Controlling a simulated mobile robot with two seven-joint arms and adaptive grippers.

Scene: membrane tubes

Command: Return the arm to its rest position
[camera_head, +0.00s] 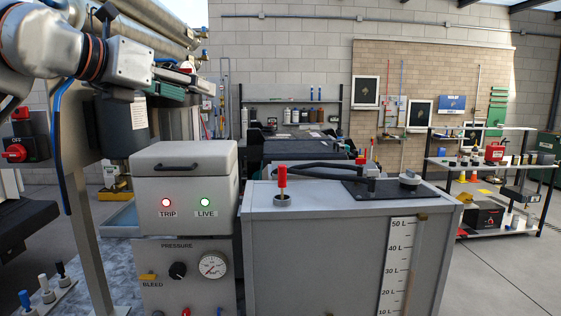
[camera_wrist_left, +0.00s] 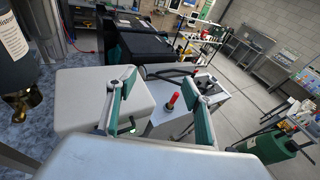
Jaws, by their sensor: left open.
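My left arm comes in from the upper left in the head view. Its left gripper (camera_head: 191,82) is in the air above and behind the grey control box (camera_head: 186,160), with nothing seen in it. In the left wrist view the left gripper (camera_wrist_left: 167,80) shows its two green-padded fingers spread wide apart and empty. Between and beyond them are the grey box top (camera_wrist_left: 85,90) and the tank with a red-handled valve (camera_wrist_left: 172,101). My right gripper is in neither view.
The tank (camera_head: 330,240) with a litre scale stands right of the control box, its red valve (camera_head: 282,180) and black hose on top. Large horizontal tubes (camera_head: 160,25) lie behind my arm. A red-knobbed switch (camera_head: 15,153) is at far left. Open floor lies right of the tank.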

